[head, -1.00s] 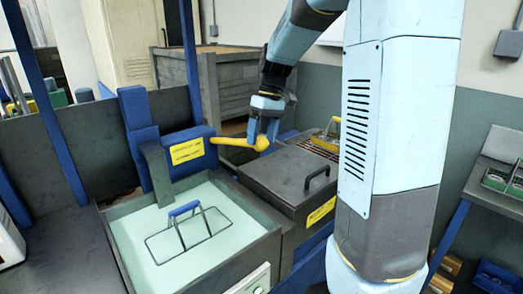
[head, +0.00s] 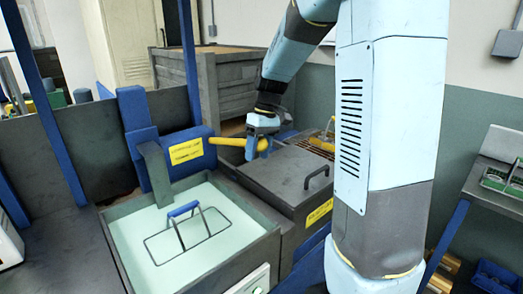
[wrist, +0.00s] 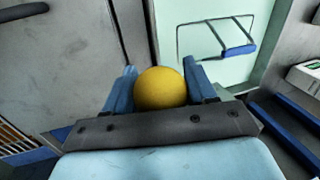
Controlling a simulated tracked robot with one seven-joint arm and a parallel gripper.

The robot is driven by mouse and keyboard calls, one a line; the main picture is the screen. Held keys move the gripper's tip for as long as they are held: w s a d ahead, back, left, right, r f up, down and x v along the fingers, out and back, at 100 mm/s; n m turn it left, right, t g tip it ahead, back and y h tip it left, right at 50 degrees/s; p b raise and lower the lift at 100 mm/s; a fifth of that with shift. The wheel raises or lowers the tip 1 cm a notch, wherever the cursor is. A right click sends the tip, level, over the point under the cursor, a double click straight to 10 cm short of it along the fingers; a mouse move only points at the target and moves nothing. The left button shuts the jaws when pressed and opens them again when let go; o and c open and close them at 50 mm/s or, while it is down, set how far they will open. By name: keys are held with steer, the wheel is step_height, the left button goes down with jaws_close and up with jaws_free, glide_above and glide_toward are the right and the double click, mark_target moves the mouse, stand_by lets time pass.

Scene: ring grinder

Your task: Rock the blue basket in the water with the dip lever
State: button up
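The yellow dip lever (head: 226,141) sticks out to the right from the blue housing with a yellow label. Its round yellow knob (wrist: 160,88) sits between the fingers of my gripper (wrist: 162,86) in the wrist view. My gripper (head: 258,146) appears shut on this knob, with a blue finger on each side. The blue-handled basket (head: 183,209) is a thin wire frame in the pale green water (head: 222,218) of the open tank. Its handle stands above the water; its lower part is hidden. The basket also shows at top right in the wrist view (wrist: 240,50).
A grey lidded box (head: 282,181) with a black handle adjoins the tank on the right. A grate with a small basket (head: 322,140) lies behind it. Blue posts and a grey panel stand behind the tank. A side bench (head: 495,185) is at right.

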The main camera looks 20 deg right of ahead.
steer(key=shift+d, duration=0.1)
jaws_close()
steer(key=w+r, duration=0.1)
steer(key=r, duration=0.2)
steer(key=w+a+r+g, duration=0.1)
steer(key=w+r, duration=0.1)
steer(key=r, duration=0.1)
steer(key=w+r+g+h, duration=0.1)
steer(key=r, duration=0.3)
steer(key=shift+w+a, duration=0.2)
steer(key=shift+a, duration=0.15)
steer(key=shift+w+a+r, duration=0.1)
steer(key=shift+w+r, duration=0.05)
steer(key=shift+r, duration=0.35)
steer(key=shift+o, duration=1.5)
jaws_free()
steer(key=shift+w+f, duration=0.1)
steer(key=shift+o, duration=0.9)
steer(key=v, duration=1.3)
steer(key=shift+w, duration=0.4)
